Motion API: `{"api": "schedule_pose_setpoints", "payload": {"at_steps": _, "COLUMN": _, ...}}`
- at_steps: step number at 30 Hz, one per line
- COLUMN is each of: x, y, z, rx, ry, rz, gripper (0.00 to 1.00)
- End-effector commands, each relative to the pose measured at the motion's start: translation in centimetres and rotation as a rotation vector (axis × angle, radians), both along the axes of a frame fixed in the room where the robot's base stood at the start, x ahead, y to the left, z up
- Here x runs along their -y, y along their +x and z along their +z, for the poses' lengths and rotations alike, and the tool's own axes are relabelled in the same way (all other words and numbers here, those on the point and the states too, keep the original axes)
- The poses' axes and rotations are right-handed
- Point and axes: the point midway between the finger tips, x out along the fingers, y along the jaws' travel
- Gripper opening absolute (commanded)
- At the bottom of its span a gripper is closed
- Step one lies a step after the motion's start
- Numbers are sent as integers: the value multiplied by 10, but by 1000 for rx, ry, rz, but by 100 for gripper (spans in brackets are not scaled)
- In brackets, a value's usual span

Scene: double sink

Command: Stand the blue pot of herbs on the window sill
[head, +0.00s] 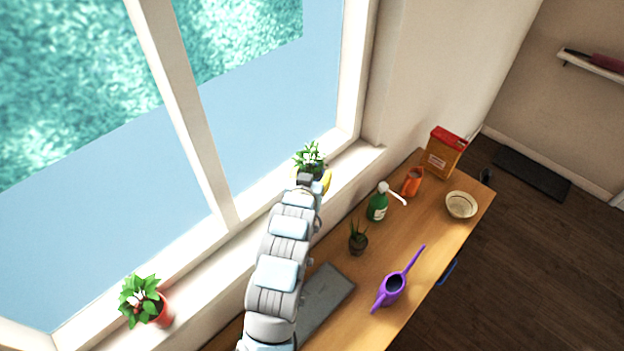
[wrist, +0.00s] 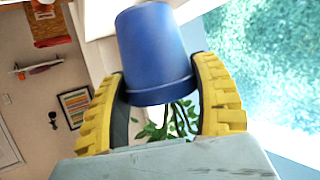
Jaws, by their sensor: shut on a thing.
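The blue pot of herbs (wrist: 152,50) is between the yellow fingers of my gripper (wrist: 163,70) in the wrist view, where its base points up and its leaves hang down in the picture. My gripper is shut on its sides. In the head view, the green leaves (head: 309,156) show beyond my gripper (head: 315,181), near the right end of the white window sill (head: 215,262). The pot's body is mostly hidden there by my gripper and arm. I cannot tell whether its base touches the sill.
A red pot with a plant (head: 160,312) stands on the sill's left. The sill's middle looks clear.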

Motion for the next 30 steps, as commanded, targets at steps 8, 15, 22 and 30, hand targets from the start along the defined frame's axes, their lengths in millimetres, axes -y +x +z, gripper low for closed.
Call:
{"api": "schedule_pose_setpoints", "payload": {"at_steps": 8, "x": 2, "y": 7, "z": -6, "rx": 4, "ry": 1, "rz": -2, "gripper": 25}}
{"api": "schedule_pose_setpoints", "payload": {"at_steps": 15, "x": 1, "y": 9, "z": -33, "rx": -1, "ry": 3, "rz": -1, "gripper": 25}}
{"api": "schedule_pose_setpoints", "payload": {"at_steps": 22, "x": 1, "y": 10, "z": -39, "rx": 6, "ry": 2, "rz": -1, "gripper": 25}}
{"api": "schedule_pose_setpoints", "payload": {"at_steps": 30, "x": 1, "y": 9, "z": -43, "rx": 4, "ry": 1, "rz": -1, "gripper": 74}}
